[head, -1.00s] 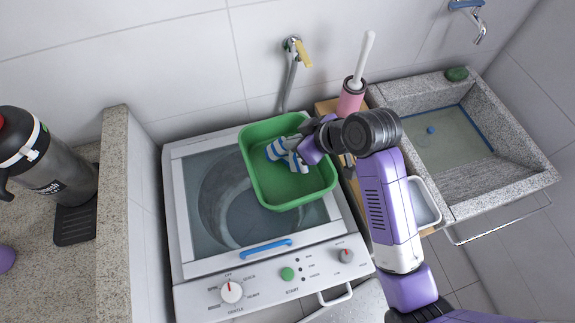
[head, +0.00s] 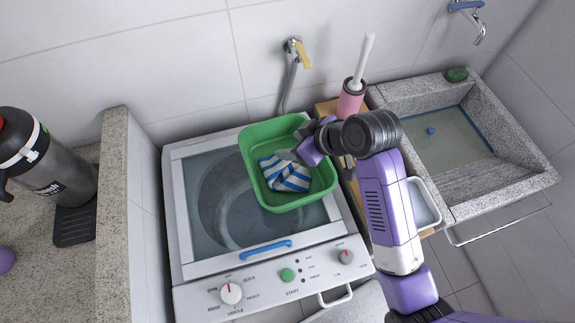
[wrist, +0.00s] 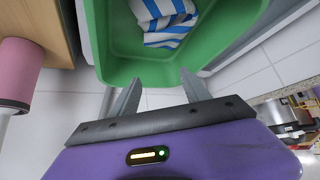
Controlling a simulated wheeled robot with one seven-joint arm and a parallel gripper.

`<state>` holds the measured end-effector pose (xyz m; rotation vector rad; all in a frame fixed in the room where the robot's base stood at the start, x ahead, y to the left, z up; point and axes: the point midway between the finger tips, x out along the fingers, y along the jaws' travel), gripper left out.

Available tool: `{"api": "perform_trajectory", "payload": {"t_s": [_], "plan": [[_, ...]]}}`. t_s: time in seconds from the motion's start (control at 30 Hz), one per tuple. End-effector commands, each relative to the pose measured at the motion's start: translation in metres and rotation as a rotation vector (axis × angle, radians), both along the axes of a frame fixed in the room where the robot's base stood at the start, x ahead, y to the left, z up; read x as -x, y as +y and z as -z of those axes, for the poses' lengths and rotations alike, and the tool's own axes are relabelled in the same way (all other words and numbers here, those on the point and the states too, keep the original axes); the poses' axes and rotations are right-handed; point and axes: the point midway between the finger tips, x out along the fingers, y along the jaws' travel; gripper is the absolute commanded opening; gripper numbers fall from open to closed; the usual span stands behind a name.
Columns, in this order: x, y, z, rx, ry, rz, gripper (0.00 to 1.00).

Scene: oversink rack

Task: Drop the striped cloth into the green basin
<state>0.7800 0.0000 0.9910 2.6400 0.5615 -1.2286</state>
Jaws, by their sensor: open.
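The green basin (head: 258,187) stands on the lid of the washing machine. The blue-and-white striped cloth (head: 285,174) lies crumpled inside the basin, on its floor. In the wrist view the cloth (wrist: 165,22) lies within the basin (wrist: 150,68), beyond my fingertips. My gripper (head: 295,154) is over the right part of the basin, above the cloth and apart from it. In the wrist view my gripper (wrist: 158,88) has its two fingers spread with nothing between them.
The washing machine (head: 195,262) has knobs along its front. A pink holder with a white-handled brush (head: 350,98) stands behind my arm. A stone sink (head: 515,185) is at the right. A dark flask (head: 50,160) stands at the left.

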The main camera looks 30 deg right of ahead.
Motion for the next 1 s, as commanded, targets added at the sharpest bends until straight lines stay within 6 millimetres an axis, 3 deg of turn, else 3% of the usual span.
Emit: {"api": "perform_trajectory", "payload": {"t_s": [0.07,0.2,0.53,1.0], "plan": [[0.0,0.0,0.0,0.0,0.0,0.0,0.59],[0.0,0.0,0.0,0.0,0.0,0.0,0.86],[0.0,0.0,-0.002,0.003,0.004,-0.001,0.87],[0.0,-0.008,-0.039,0.105,0.228,0.0,0.87]]}}
